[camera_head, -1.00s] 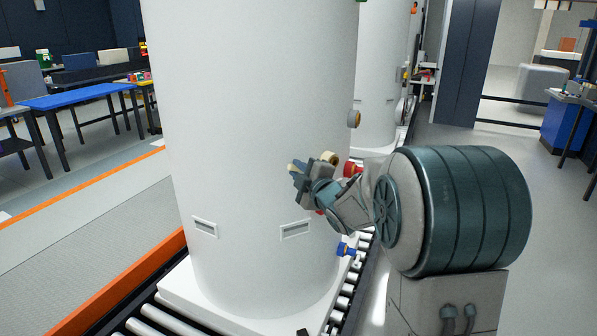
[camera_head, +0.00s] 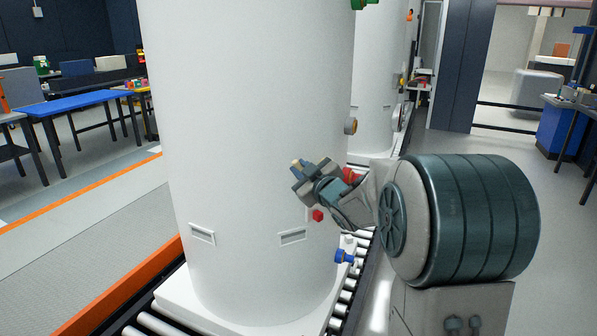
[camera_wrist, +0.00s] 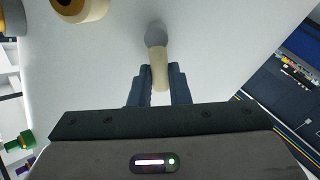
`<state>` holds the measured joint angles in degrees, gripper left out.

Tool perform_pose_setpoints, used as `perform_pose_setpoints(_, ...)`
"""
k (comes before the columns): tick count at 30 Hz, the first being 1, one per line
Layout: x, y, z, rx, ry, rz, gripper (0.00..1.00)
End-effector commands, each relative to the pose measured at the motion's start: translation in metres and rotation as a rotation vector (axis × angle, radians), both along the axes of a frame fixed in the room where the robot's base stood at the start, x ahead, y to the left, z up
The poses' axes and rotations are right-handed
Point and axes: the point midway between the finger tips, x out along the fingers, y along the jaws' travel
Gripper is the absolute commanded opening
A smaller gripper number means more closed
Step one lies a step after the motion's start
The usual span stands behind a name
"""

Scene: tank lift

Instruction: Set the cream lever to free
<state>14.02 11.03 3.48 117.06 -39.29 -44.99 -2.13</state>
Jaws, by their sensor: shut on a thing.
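The cream lever (camera_wrist: 160,70) is a short rod on a grey round pivot (camera_wrist: 156,34) on the white tank wall. In the wrist view it lies between the two dark blue fingers of my gripper (camera_wrist: 159,86), which are shut on it. In the head view my gripper (camera_head: 304,176) is at the right side of the white tank (camera_head: 245,130), with a small cream tip (camera_head: 298,164) showing beyond it. The pivot is hidden there. No markings for the lever's positions can be read.
A round cream knob with a brown centre (camera_wrist: 82,8) is close by on the tank. A red block (camera_head: 318,215) and a blue valve (camera_head: 344,256) sit lower on the tank. A roller conveyor (camera_head: 348,290) runs beneath. A second tank (camera_head: 378,90) stands behind.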

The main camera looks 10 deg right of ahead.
Motion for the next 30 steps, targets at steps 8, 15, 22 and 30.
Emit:
perform_pose_setpoints(8, 0.002, -0.009, 0.005, 0.230, 0.067, -0.002, 0.00)
perform_pose_setpoints(15, 0.004, -0.014, 0.006, 0.376, 0.108, -0.001, 0.00)
perform_pose_setpoints(22, 0.005, -0.016, 0.006, 0.453, 0.130, 0.000, 0.00)
perform_pose_setpoints(30, 0.005, -0.017, 0.005, 0.479, 0.137, 0.000, 0.00)
